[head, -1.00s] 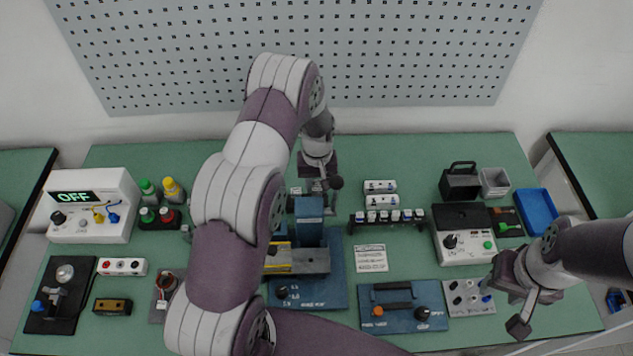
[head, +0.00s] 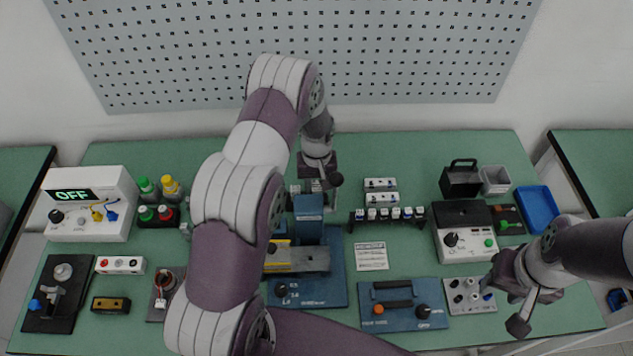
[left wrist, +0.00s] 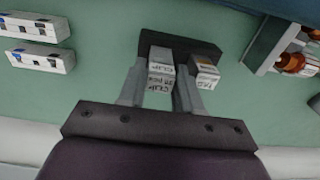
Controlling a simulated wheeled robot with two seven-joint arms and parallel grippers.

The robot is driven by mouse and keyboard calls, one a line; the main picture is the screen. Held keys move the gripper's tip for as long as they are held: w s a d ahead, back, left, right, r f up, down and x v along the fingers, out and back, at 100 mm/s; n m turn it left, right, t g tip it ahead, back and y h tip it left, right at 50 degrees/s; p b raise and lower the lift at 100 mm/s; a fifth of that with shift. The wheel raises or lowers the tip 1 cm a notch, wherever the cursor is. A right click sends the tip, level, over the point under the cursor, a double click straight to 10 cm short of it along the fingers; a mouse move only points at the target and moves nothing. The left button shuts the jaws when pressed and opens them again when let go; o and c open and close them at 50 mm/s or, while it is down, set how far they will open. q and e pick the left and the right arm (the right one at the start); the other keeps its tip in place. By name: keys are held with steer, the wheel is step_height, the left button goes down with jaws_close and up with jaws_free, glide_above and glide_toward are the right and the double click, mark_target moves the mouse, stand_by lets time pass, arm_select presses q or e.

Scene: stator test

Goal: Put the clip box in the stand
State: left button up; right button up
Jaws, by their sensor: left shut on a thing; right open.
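The clip box (left wrist: 160,82) is a small pale box with dark lettering on its faces. In the left wrist view it sits between the two fingers of my left gripper (left wrist: 158,70), which is shut on it. The stand (left wrist: 207,47) is a dark bar right at the clip box; I cannot tell whether the box rests in it or is just above. A second pale lettered box (left wrist: 206,73) is at the stand, right of my fingers. In the head view my left gripper (head: 318,184) is small and hides the clip box. My right gripper (head: 505,300) is open and empty at the right.
In the head view, a blue press (head: 310,262) stands in front of my left gripper. A rack of small boxes (head: 387,217) is to the right.

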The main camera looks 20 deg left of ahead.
arm_select(q)
steer(key=shift+f, duration=0.3)
steer(key=shift+f+b, duration=0.5)
steer(key=shift+f, duration=0.1)
steer(key=o, duration=1.1)
step_height(320, 180, up, 13)
steer(key=shift+f+b, duration=0.1)
steer(key=shift+b, duration=1.1)
